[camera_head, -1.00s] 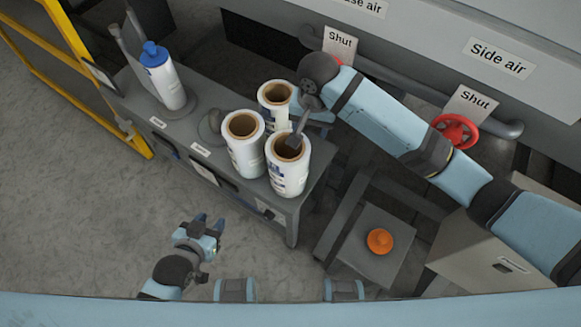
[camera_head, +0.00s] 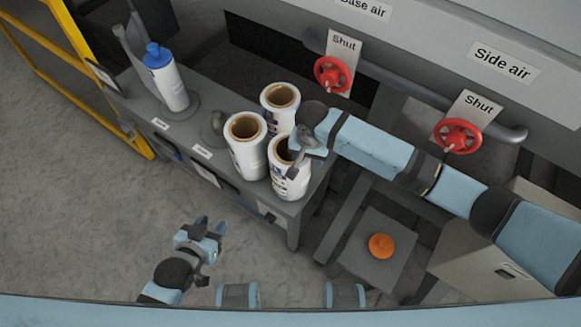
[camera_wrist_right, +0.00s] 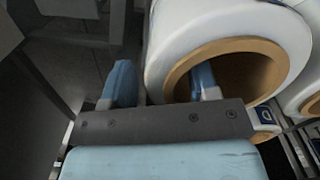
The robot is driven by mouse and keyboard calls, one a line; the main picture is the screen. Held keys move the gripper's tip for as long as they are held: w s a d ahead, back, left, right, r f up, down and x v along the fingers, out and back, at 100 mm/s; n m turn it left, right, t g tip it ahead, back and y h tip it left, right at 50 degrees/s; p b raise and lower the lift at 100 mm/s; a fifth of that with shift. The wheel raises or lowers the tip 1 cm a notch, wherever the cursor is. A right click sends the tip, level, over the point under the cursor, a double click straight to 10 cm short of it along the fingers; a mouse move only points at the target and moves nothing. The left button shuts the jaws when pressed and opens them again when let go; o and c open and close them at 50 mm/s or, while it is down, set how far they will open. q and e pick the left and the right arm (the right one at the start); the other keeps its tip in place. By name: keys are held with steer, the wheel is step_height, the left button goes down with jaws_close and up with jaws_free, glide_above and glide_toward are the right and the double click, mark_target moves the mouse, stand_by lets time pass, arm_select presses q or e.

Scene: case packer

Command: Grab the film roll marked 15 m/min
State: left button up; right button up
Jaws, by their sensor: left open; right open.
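Three white film rolls with brown cores stand upright on the grey bench: a left one (camera_head: 247,152), a back one (camera_head: 281,103) and a front right one (camera_head: 287,182). Their markings are too small to read, so I cannot tell which is 15 m/min. My right gripper (camera_head: 298,152) is at the top of the front right roll and hides part of its rim. In the right wrist view, the open fingers (camera_wrist_right: 163,82) straddle a roll's wall (camera_wrist_right: 162,45), one in the core and one outside. My left gripper (camera_head: 210,226) is open and empty, low in front of the bench.
The grey bench (camera_head: 225,188) also carries a blue-capped white bottle (camera_head: 168,82) on its left. Two red valve wheels (camera_head: 333,74) marked Shut are behind my right arm. An orange knob (camera_head: 381,245) sits on a grey box to the right. Floor at lower left is clear.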

steer(key=shift+f, duration=0.7)
jaws_close()
steer(key=shift+r, duration=0.1)
stand_by(0.8)
